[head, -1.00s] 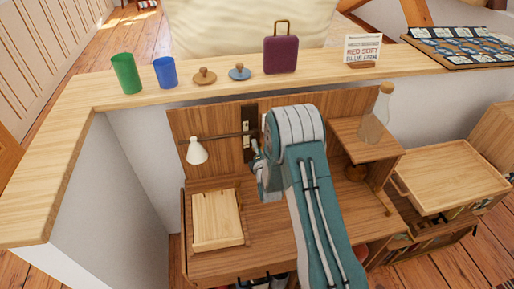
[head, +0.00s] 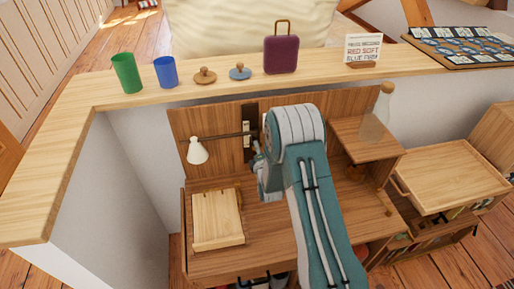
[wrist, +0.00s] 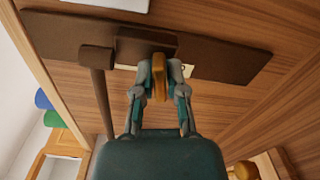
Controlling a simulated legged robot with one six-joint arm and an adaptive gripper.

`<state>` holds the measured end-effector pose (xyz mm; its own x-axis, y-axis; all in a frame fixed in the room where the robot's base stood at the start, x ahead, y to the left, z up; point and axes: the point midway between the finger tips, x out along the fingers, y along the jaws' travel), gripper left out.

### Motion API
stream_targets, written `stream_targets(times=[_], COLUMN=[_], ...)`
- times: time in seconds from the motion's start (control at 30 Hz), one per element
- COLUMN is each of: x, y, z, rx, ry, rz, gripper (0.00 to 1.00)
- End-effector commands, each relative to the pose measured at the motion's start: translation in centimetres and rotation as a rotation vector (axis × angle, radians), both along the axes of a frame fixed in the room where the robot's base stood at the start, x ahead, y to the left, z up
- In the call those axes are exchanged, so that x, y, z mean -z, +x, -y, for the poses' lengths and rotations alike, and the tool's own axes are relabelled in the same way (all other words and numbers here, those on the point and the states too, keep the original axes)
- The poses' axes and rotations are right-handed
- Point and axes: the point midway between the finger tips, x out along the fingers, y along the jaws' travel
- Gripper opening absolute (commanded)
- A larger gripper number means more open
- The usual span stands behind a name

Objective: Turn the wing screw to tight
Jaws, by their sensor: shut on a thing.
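The wing screw (wrist: 159,77) is a brass-coloured piece in the middle of the wrist view. It stands upright in the picture, in front of a dark block on a long dark wall plate (wrist: 215,62). My gripper (wrist: 160,92) is shut on it, one fingertip on each side. In the head view my gripper (head: 257,160) is beside the dark plate (head: 248,135), and my arm hides the screw there. A dark rod (wrist: 102,90) runs from the block area. The head view shows a lamp with a white shade (head: 197,151) on a thin dark rod.
A light wooden box (head: 217,220) sits on the desk, left of my arm. A glass bottle (head: 375,118) stands on the small shelf at right. The ledge above holds a green cup (head: 126,74), a blue cup (head: 166,73) and a purple case (head: 281,53).

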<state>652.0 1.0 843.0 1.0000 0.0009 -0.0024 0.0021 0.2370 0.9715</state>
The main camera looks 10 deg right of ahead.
Motion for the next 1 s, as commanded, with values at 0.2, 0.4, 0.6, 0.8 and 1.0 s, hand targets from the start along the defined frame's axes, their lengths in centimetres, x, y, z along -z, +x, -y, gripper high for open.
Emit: stream_targets(times=[0.2, 0.4, 0.6, 0.8, 1.0], x=[-0.17, -0.2, -0.21, -0.22, -0.22], y=[0.08, 0.09, 0.1, 0.11, 0.12], z=[0.08, 0.1, 0.1, 0.11, 0.12], rx=[0.002, 0.003, 0.003, 0.003, 0.003], ry=[0.187, 0.378, 0.568, 0.758, 0.948], rz=[0.004, 0.005, 0.005, 0.005, 0.005], gripper=[0.0, 0.0, 0.0, 0.0, 0.0])
